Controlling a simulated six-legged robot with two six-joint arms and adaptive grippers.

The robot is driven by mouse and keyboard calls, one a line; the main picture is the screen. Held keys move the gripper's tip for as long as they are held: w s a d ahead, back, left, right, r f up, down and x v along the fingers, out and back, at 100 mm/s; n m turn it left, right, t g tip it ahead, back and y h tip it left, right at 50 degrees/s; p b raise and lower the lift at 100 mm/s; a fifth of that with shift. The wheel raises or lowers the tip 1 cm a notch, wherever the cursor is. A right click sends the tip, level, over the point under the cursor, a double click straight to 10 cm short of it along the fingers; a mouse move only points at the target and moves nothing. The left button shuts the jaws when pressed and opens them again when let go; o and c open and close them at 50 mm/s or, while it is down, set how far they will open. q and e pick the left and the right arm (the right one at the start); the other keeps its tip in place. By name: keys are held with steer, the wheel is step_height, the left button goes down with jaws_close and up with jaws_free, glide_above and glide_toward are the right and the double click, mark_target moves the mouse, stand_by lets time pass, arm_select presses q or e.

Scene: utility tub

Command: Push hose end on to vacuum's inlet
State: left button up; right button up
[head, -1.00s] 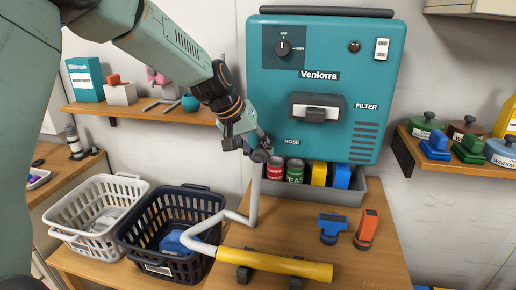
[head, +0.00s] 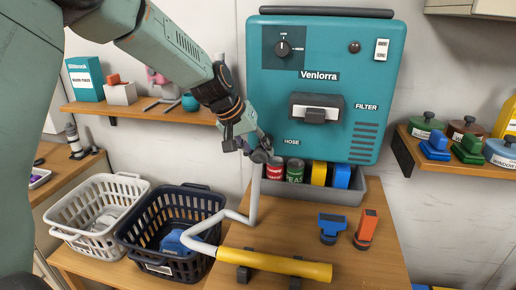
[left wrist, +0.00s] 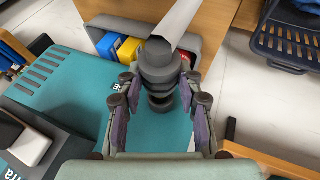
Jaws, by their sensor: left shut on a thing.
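The teal vacuum (head: 330,50) hangs on the wall with a HOSE label low on its front. My left gripper (head: 258,150) is at its lower left corner, left of that label. It is shut on the dark grey hose end (left wrist: 160,62), which lies between the fingers in the left wrist view (left wrist: 160,98). The pale hose (head: 254,195) runs down from it, bends over the table and reaches a yellow tube (head: 285,266). The inlet is hidden or cannot be told apart from the dark rings between my fingers. My right gripper is not in view.
A grey bin (head: 318,195) with several cans and boxes sits under the vacuum. A blue tool (head: 331,227) and an orange tool (head: 366,227) lie on the wooden table (head: 345,255). White (head: 75,210) and black (head: 130,232) baskets stand at the left.

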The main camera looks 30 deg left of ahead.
arm_select(q)
steer(key=shift+r, duration=0.1)
stand_by(0.7)
steer(key=shift+w+a+p, duration=0.15)
steer(key=shift+w+a, duration=0.05)
steer(key=shift+w, duration=0.5)
steer(key=shift+w+a+p, duration=0.15)
steer(key=shift+w+a, duration=0.05)
steer(key=shift+w, duration=0.5)
stand_by(0.4)
steer(key=shift+w, duration=0.1)
stand_by(0.7)
steer(key=o, duration=1.2)
steer(key=shift+c, duration=0.2)
steer(key=v, duration=1.2)
